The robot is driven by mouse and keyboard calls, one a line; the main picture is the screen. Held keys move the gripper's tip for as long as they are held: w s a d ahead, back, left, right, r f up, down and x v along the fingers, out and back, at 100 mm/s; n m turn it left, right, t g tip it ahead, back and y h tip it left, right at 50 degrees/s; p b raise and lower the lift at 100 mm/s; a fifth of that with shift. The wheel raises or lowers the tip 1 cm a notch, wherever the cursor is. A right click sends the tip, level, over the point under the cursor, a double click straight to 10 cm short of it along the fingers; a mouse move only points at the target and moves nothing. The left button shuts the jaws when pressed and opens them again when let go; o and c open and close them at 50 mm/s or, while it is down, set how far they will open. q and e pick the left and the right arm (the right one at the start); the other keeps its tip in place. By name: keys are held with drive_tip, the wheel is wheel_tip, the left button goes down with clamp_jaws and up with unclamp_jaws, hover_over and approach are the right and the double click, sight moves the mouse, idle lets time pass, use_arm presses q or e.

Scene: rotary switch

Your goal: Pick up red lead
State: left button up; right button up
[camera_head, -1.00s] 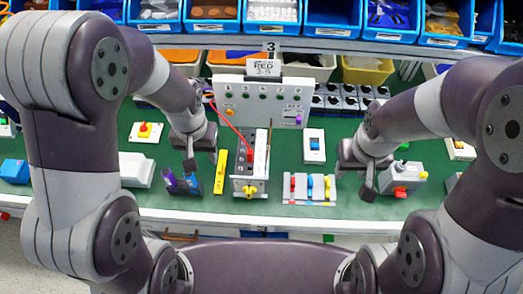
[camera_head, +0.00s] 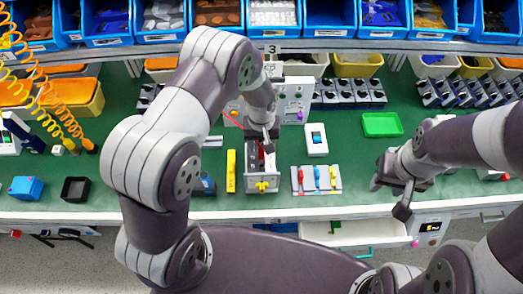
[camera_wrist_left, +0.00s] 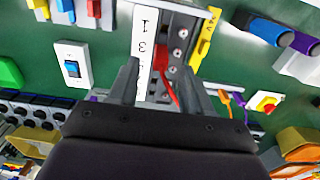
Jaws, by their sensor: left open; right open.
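The red lead (camera_head: 232,119) shows as a thin red line by the upright panel (camera_head: 294,97) in the head view. In the left wrist view, a red plug end (camera_wrist_left: 161,55) and a stretch of red lead (camera_wrist_left: 173,93) lie between my left fingers, beside a numbered white strip. My left gripper (camera_head: 268,143) is open above the switch unit with the yellow knob (camera_head: 262,186). Its fingers (camera_wrist_left: 160,80) straddle the red part without visibly closing on it. The lead's far end is hidden by my arm. My right gripper (camera_head: 390,196) is open and empty near the table's front edge.
A block with red, blue and yellow pieces (camera_head: 317,180) stands right of the switch unit. A yellow bar (camera_head: 231,171) stands left of it. A blue-button switch (camera_head: 316,139) and a green tray (camera_head: 382,124) are further right. Blue bins line the back.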

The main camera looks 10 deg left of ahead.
sight(261, 149)
use_arm(q)
wheel_tip(261, 149, down, 4)
drive_tip(key=shift+f+p, duration=0.1)
drive_tip(key=shift+p, duration=0.6)
drive_tip(key=shift+f, duration=0.1)
drive_tip(key=shift+s, duration=0.1)
clamp_jaws()
drive_tip(key=r, duration=0.1)
drive_tip(key=r+b, duration=0.2)
drive_tip(key=r, duration=0.1)
drive_tip(key=shift+d+r, duration=0.1)
drive_tip(key=shift+d, duration=0.2)
drive_tip(key=d+r+b, duration=0.1)
drive_tip(key=d+r, duration=0.9)
drive_tip(key=d, duration=0.1)
